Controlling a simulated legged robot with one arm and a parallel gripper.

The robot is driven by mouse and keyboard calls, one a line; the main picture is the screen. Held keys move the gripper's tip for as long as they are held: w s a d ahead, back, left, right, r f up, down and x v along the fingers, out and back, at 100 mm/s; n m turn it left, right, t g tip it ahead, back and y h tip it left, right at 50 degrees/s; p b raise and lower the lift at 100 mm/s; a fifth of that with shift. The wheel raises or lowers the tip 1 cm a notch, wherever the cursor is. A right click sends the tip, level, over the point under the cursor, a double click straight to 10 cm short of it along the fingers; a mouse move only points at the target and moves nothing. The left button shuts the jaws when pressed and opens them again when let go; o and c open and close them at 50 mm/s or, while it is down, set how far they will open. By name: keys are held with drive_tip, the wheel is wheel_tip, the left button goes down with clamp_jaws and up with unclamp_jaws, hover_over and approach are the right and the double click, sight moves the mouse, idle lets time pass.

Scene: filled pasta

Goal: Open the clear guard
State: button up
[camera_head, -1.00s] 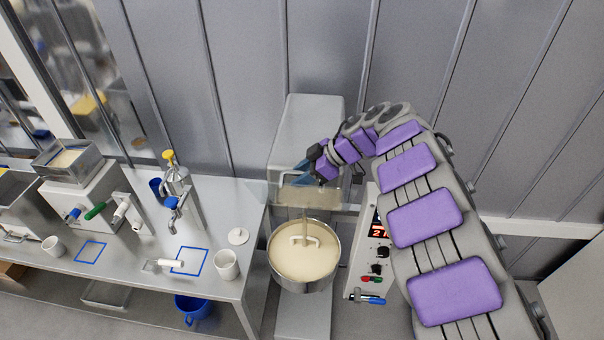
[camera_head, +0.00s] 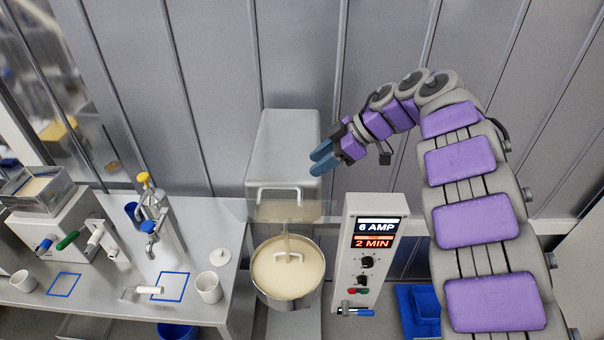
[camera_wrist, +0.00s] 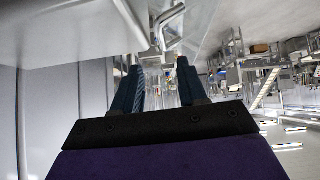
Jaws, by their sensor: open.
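The clear guard (camera_head: 312,210) is a see-through panel at the front of the grey mixer head (camera_head: 287,150), above the steel bowl (camera_head: 262,287) of pale mix. Its metal handle (camera_head: 279,189) is a bent bar. My gripper (camera_head: 313,162) has blue fingers, open and empty. It is beside the mixer head, up and to the right of the handle, and touches neither. In the wrist view the open fingers (camera_wrist: 160,66) point toward a bent metal bar (camera_wrist: 170,18), and a see-through panel edge (camera_wrist: 213,30) shows to its right.
The control box (camera_head: 347,250) with lit displays stands right of the bowl. A steel table (camera_head: 232,255) on the left holds a white cup (camera_head: 209,288), a lid (camera_head: 220,257) and dispensers. A grey panelled wall (camera_head: 300,60) is behind. A blue bin (camera_head: 425,310) sits at lower right.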

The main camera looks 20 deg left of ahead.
drive_tip(key=shift+v, duration=1.65)
drive_tip(key=shift+a, duration=0.1)
